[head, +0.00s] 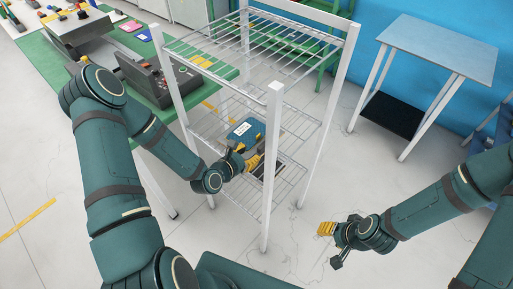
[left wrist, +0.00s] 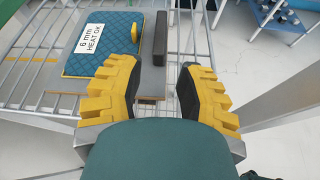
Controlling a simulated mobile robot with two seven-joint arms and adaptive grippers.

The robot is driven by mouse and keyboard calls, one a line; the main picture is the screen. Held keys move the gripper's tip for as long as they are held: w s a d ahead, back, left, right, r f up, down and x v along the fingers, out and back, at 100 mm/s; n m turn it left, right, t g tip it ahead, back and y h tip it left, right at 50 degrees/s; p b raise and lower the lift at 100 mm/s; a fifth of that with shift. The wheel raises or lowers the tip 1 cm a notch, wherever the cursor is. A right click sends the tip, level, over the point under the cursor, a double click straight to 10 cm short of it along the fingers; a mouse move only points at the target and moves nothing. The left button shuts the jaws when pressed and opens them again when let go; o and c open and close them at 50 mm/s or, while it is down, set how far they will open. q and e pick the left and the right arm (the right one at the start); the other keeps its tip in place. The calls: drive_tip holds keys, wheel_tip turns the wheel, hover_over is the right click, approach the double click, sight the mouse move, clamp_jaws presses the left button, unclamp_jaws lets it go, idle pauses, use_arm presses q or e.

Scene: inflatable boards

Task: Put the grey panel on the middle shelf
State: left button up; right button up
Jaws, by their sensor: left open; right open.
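The grey panel (left wrist: 149,82) lies flat on a wire shelf of the white rack (head: 275,150), seemingly the middle shelf (head: 212,125). A blue quilted pad (left wrist: 100,45) with a white "6 mm HEAT OK" label covers much of the panel; the pad also shows in the head view (head: 246,131). A dark bar (left wrist: 160,42) stands along the panel's edge. My left gripper (left wrist: 160,75) is open, its yellow-padded fingers spread near that bar and not closed on it. My right gripper (head: 332,240) is open and empty, right of the rack above the floor.
A small grey-blue table (head: 440,50) stands at back right. Floor between rack and table is clear.

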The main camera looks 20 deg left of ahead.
use_arm(q)
drive_tip(key=v, duration=0.3)
drive_tip(key=shift+s+r, duration=0.1)
drive_tip(key=shift+s, duration=0.1)
idle(0.4)
